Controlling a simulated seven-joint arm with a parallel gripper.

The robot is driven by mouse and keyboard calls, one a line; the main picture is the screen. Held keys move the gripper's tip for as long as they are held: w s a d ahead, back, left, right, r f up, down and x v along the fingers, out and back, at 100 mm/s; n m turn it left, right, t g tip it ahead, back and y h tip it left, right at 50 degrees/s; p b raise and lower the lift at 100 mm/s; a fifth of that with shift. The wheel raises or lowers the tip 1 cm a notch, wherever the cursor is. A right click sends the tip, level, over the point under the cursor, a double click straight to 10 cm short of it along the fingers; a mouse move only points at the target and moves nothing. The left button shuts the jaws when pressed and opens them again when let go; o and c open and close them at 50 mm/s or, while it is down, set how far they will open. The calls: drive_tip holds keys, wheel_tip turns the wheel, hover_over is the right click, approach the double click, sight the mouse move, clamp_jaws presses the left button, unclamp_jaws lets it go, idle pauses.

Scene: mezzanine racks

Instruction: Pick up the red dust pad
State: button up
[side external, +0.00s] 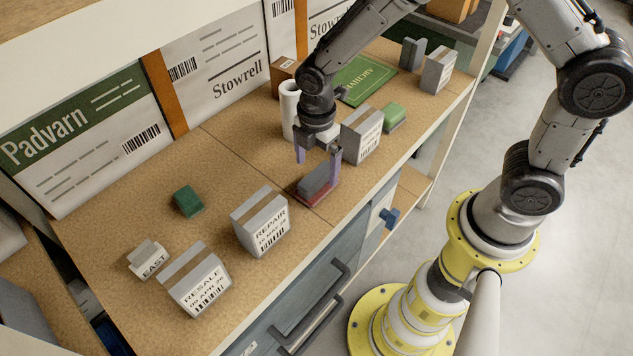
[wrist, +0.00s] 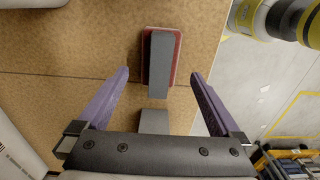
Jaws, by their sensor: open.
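The red dust pad (side external: 317,196) lies on the brown worktop near its front edge. It has a red base with a long grey block on top, which also shows in the wrist view (wrist: 160,65). My gripper (side external: 318,160) is open, with purple fingers pointing down above the pad. In the wrist view, the pad lies between and beyond the fingertips of my gripper (wrist: 160,76), apart from both. Nothing is held.
A box marked REPAIR (side external: 262,224) stands left of the pad, and a grey-white box (side external: 362,136) stands close behind on the right. A white cylinder (side external: 290,110) is behind my gripper. Green blocks lie at left (side external: 187,201) and right (side external: 394,115).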

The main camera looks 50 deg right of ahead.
sight(317, 175)
drive_tip(key=shift+f, duration=2.45)
drive_tip(key=c, duration=1.3)
drive_tip(key=shift+r, duration=0.1)
